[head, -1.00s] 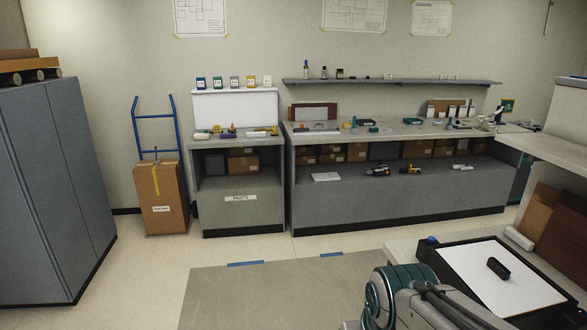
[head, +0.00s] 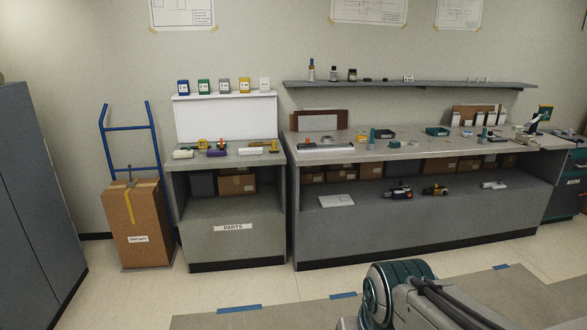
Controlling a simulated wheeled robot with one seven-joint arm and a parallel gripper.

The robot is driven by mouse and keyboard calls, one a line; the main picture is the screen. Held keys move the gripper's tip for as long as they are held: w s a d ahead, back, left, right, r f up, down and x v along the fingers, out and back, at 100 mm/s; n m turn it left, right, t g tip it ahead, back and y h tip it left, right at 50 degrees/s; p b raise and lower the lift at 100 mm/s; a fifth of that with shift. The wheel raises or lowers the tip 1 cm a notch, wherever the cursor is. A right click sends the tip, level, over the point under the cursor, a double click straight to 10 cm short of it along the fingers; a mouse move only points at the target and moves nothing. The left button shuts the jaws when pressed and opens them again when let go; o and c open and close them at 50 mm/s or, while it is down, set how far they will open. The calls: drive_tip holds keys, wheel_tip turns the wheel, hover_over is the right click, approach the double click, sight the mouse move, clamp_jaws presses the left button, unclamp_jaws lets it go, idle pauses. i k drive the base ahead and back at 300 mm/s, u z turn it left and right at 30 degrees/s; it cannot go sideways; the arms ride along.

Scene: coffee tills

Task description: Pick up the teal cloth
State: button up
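I cannot make out a teal cloth for certain. Small teal or dark green items lie on the long counter (head: 430,150): a flat dark item (head: 384,134), a teal item (head: 437,131) right of it, and an upright teal piece (head: 372,136). They are too small to tell whether any is cloth. My gripper is out of view; only part of my arm shows at the bottom, well short of the counter.
A shorter parts counter (head: 225,160) stands left of the long one. A blue hand truck (head: 128,128) holds a cardboard box (head: 139,215). A grey cabinet (head: 35,190) is at far left. Open floor with a grey mat (head: 270,316) lies before the counters.

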sight(393, 144)
drive_tip(key=i, duration=2.9)
drive_tip(key=z, duration=1.95)
drive_tip(key=i, duration=2.7)
drive_tip(key=u, duration=1.05)
